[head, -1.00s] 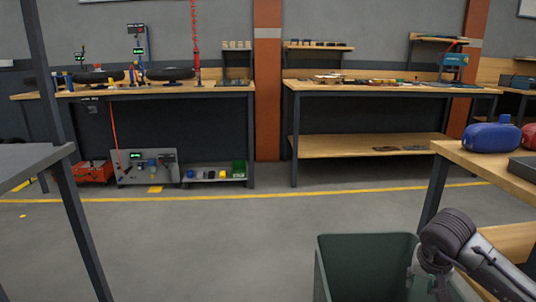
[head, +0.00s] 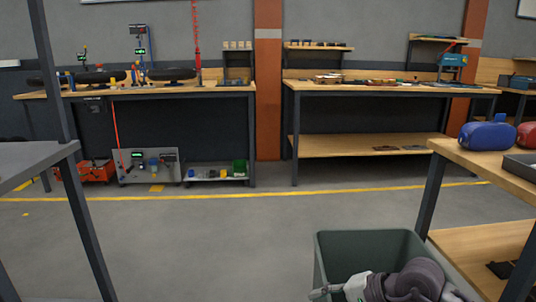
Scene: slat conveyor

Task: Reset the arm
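My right arm (head: 415,279) shows at the lower right, in front of or over the dark green bin (head: 370,241); I cannot tell whether it touches the bin. Its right gripper (head: 328,293) is partly visible at the bottom edge, pointing left. The fingers are cut off and small, so I cannot see whether they are open or shut. No held object shows. My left gripper is out of view.
A wooden workbench (head: 500,177) at right carries a blue rounded case (head: 487,137), a red one (head: 527,136) and a dark tray (head: 522,165). A grey table (head: 35,158) stands at left. Two workbenches line the back wall.

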